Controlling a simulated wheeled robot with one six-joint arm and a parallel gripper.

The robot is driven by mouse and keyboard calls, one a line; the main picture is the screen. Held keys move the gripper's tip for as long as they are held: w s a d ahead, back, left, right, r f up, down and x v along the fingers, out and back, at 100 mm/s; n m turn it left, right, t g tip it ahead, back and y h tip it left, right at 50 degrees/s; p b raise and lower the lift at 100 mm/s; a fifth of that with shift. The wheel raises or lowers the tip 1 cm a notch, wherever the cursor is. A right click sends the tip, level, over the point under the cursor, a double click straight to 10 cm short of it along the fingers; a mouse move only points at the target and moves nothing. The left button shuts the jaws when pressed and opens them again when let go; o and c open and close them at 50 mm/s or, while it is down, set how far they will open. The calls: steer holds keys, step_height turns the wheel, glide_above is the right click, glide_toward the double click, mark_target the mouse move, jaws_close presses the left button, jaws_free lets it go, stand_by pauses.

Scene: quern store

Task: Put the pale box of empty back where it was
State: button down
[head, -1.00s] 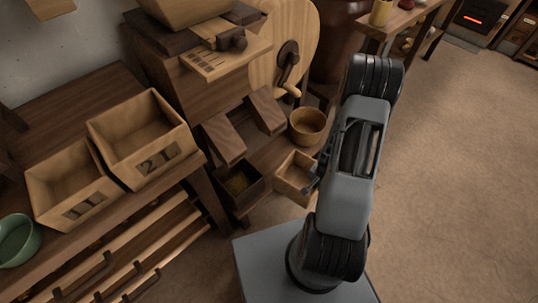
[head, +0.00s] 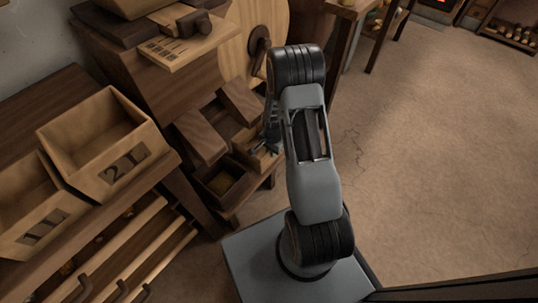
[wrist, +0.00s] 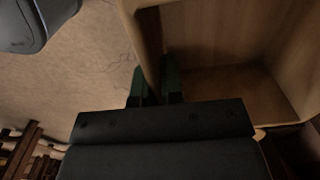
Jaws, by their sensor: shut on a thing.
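The pale box (head: 257,160) is a small open wooden box, partly hidden behind my arm in the head view. My gripper (head: 269,143) is at its near right side. In the wrist view, the green fingertips of my gripper (wrist: 155,86) are shut on one wall of the pale box (wrist: 235,82). Its visible interior is bare. I cannot tell whether the box rests on the low shelf or hangs just above it.
A dark box (head: 218,193) with something brownish inside stands left of the pale box. The wooden machine (head: 160,70) rises behind. Bins marked 11 (head: 35,235) and 21 (head: 150,165) stand on the left bench. The floor (head: 430,150) at right is clear.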

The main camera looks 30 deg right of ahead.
steer(key=shift+w+a, duration=0.4)
steer(key=shift+w, duration=0.45)
step_height(320, 180, down, 4)
steer(key=shift+r+b, duration=0.25)
steer(key=shift+b, duration=1)
steer(key=c, duration=1.2)
jaws_free()
steer(key=shift+c, duration=0.2)
steer(key=shift+r, duration=0.1)
steer(key=s+a+r+n+p, duration=0.2)
steer(key=r, duration=0.7)
steer(key=s+a+r+n+t+p, duration=0.1)
steer(key=r+n, duration=0.1)
steer(key=r, duration=0.6)
steer(key=s+a+r+n+p, duration=0.2)
steer(key=r, duration=0.7)
steer(key=s+a+r+n+t, duration=0.1)
steer(key=s+a+r+n, duration=0.3)
steer(key=s+r+n, duration=0.3)
steer(key=s+r, duration=0.1)
steer(key=s, duration=0.3)
steer(key=shift+r+t, duration=0.3)
steer(key=shift+t, duration=0.1)
